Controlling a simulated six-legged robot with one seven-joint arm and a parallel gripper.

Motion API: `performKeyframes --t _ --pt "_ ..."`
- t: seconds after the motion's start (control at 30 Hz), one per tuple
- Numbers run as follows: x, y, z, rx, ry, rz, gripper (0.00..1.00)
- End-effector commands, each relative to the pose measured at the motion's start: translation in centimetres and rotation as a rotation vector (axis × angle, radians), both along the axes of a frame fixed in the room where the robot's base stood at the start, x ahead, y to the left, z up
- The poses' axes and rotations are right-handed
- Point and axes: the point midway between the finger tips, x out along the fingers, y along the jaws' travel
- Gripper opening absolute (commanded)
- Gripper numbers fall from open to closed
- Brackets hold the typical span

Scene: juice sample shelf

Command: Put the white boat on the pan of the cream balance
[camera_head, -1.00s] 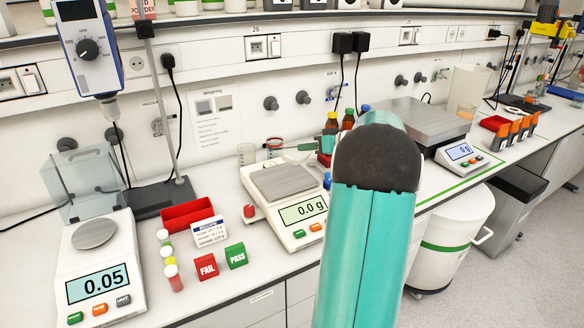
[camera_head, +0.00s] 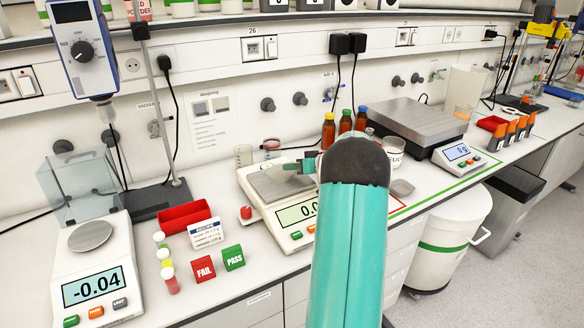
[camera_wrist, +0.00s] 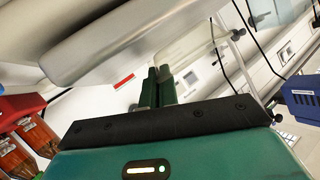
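A cream balance (camera_head: 297,236) stands in the middle of the bench. Its square grey pan (camera_head: 270,187) is partly behind my gripper, and its display is partly covered by my arm. The boat is not recognisable in the wrist view.
Another balance (camera_head: 95,262) with a clear shield stands at left. A red tray (camera_head: 184,217), FAIL block (camera_head: 203,269) and PASS block (camera_head: 234,257) lie between the balances. Brown bottles (camera_head: 345,122) and a white cup (camera_head: 393,150) stand behind my arm. A large scale (camera_head: 410,124) is at right.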

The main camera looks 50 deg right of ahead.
Motion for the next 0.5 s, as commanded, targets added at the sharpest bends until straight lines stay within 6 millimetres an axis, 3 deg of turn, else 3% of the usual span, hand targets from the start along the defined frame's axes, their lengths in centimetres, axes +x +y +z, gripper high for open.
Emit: performKeyframes --t 0.13,0.27,0.5 --pt "-0.02 -0.01 -0.37 0.001 0.0 0.0 0.0" --pt "-0.02 -0.01 -0.35 0.001 0.0 0.0 0.23" --pt "-0.02 -0.01 -0.26 0.0 0.0 0.0 0.23"
